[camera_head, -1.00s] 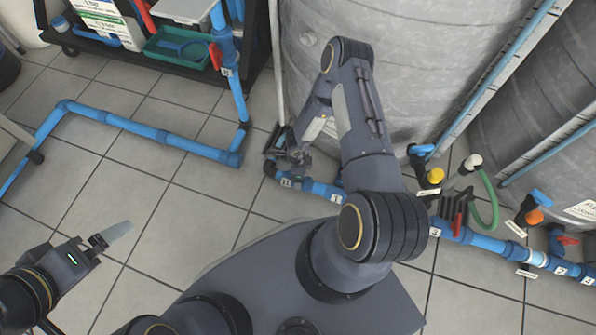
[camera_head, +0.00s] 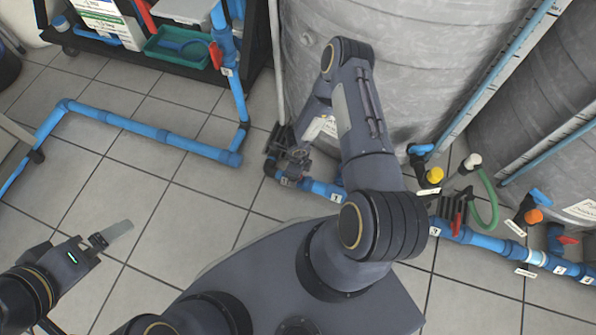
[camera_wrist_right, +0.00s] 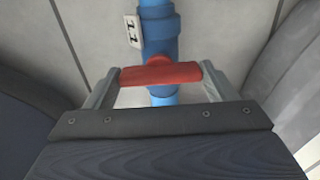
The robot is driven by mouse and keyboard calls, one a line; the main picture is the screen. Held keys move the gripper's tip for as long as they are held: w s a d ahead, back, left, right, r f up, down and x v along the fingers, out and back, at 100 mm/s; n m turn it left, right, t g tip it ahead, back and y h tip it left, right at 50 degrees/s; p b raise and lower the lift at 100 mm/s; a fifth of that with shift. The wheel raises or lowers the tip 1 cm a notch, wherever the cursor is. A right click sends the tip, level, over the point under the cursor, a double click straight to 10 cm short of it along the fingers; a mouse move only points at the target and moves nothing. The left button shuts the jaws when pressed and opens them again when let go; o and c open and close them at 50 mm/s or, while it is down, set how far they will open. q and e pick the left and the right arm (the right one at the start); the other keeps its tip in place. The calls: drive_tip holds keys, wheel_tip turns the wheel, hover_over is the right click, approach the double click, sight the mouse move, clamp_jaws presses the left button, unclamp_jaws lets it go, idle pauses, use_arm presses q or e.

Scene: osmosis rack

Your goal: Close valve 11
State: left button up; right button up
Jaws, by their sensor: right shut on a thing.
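Valve 11 has a red handle (camera_wrist_right: 160,74) on a blue pipe (camera_wrist_right: 160,30), with a "11" label (camera_wrist_right: 133,31) beside it in the right wrist view. The handle lies crosswise to the pipe. My right gripper (camera_wrist_right: 161,69) is shut on the handle, with one finger at each end of it. In the head view my right gripper (camera_head: 289,158) is low at the pipe in front of the grey tank, and it hides the handle. My left gripper (camera_head: 119,233) is above the floor at the left, away from the pipes; its finger gap cannot be made out.
Large grey tanks (camera_head: 405,60) stand behind the right arm. The blue pipe runs on right past other valves with red handles (camera_head: 458,222) and a green hose (camera_head: 491,200). Another blue pipe (camera_head: 150,131) crosses the floor at left, below a dark shelf with a green tray (camera_head: 178,47).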

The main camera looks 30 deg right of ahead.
drive_tip(key=o, duration=1)
wheel_tip(320, 180, up, 8)
drive_tip(key=p, duration=0.3)
drive_tip(key=shift+f+p, duration=0.1)
drive_tip(key=shift+p, duration=0.2)
